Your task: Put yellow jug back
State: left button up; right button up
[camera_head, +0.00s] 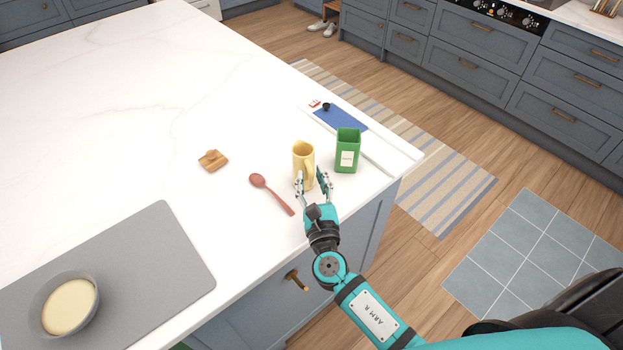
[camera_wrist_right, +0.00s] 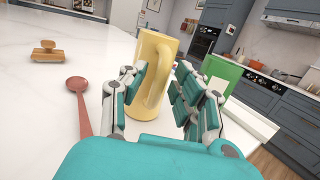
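The yellow jug (camera_head: 302,153) stands upright on the white counter near its right corner, with its handle toward my right gripper. My right gripper (camera_head: 313,183) is open just in front of the jug. In the right wrist view the jug (camera_wrist_right: 150,80) shows between the spread fingers (camera_wrist_right: 157,100), with its handle facing the camera. I cannot tell whether any finger touches it. My left gripper is not in view.
A green canister (camera_head: 347,152) stands close to the jug's right. A red spoon (camera_head: 271,193) and a wooden item (camera_head: 213,160) lie to the left. A white tray with a blue panel (camera_head: 340,119) lies behind. A bowl (camera_head: 66,304) sits on a grey mat (camera_head: 150,260). The counter's far left is clear.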

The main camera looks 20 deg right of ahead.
jog(key=shift+r, duration=0.15)
jog(key=b+v, duration=0.3)
jog(key=v, duration=0.9)
